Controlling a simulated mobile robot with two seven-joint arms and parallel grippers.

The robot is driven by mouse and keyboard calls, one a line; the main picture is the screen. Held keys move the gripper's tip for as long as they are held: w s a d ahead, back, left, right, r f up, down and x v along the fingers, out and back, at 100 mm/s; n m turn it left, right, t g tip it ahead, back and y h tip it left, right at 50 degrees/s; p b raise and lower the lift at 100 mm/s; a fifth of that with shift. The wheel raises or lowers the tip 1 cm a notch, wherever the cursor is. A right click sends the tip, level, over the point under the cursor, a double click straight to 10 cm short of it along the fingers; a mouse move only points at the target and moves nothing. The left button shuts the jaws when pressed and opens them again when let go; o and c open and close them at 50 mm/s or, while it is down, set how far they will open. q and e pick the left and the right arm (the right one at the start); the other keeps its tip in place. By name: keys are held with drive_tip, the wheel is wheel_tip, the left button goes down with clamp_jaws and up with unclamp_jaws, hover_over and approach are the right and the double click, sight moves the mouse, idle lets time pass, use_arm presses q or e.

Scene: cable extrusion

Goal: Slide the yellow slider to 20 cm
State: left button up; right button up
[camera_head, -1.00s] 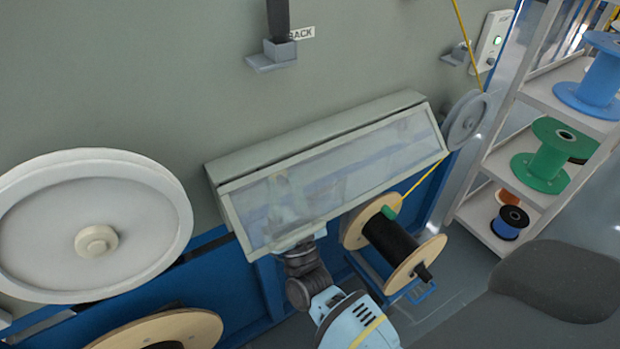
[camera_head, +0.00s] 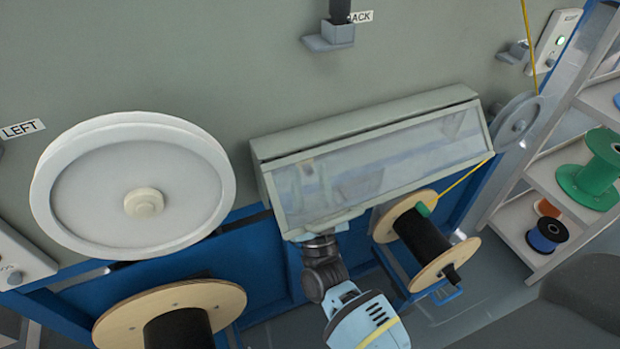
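I cannot make out a yellow slider in this view. A long grey housing with a hazy, see-through front cover (camera_head: 390,165) is mounted on the machine, and its inside is blurred. My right gripper (camera_head: 325,226) is at the lower left edge of this cover, with its arm coming up from below. Its fingers are too hidden to tell whether they are open or shut, or whether they touch the cover. A yellow cable (camera_head: 465,181) runs from the black cable spool (camera_head: 420,240) to the cover's right end. My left gripper is not in view.
A large white wheel (camera_head: 90,190) is at left, with a wooden-flanged spool (camera_head: 215,300) below it. A small grey pulley (camera_head: 518,125) is right of the housing. A grey bracket (camera_head: 330,38) sits above. A shelf with a green spool (camera_head: 590,170) stands at right.

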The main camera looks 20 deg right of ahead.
drive_tip(key=shift+b+v, duration=0.8)
drive_tip(key=shift+v, duration=3.15)
